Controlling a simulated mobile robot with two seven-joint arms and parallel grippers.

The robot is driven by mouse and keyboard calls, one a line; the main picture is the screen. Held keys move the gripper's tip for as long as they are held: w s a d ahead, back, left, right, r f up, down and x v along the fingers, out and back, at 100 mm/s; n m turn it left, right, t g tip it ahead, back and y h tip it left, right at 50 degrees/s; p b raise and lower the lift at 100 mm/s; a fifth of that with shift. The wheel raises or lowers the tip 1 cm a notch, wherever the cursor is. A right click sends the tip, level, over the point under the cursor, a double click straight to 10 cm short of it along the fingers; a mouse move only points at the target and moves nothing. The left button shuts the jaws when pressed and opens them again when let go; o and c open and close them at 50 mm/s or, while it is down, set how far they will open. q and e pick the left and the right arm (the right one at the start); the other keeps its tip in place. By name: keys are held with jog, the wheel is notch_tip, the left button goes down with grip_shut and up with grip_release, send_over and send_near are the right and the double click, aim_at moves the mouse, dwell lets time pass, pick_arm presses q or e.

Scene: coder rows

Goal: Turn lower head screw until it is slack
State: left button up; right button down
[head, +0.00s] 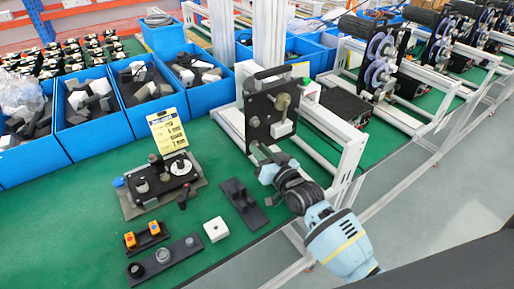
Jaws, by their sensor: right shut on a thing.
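The coder head is a dark upright plate (262,118) with a handle on top and a brass-coloured lever at its right side. It is mounted on a white frame (333,122). The lower head screw (255,147) shows as a small knob at the plate's lower edge. My right gripper (263,158) reaches up to it from the lower right and is shut on it. The fingers hide part of the screw, and I cannot tell how tight it is. My left gripper is not in view.
On the green table are a dark device with dials (160,183), a yellow card (168,131), a white block (216,229), a dark rail (243,204) and an orange-button box (146,237). Blue bins (90,131) of parts stand behind. More coders line the right.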

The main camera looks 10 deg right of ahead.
jog(key=shift+n, duration=1.1)
jog(key=c, duration=1.4)
grip_release()
jog(key=shift+c, duration=0.2)
jog(key=shift+v, duration=2.55)
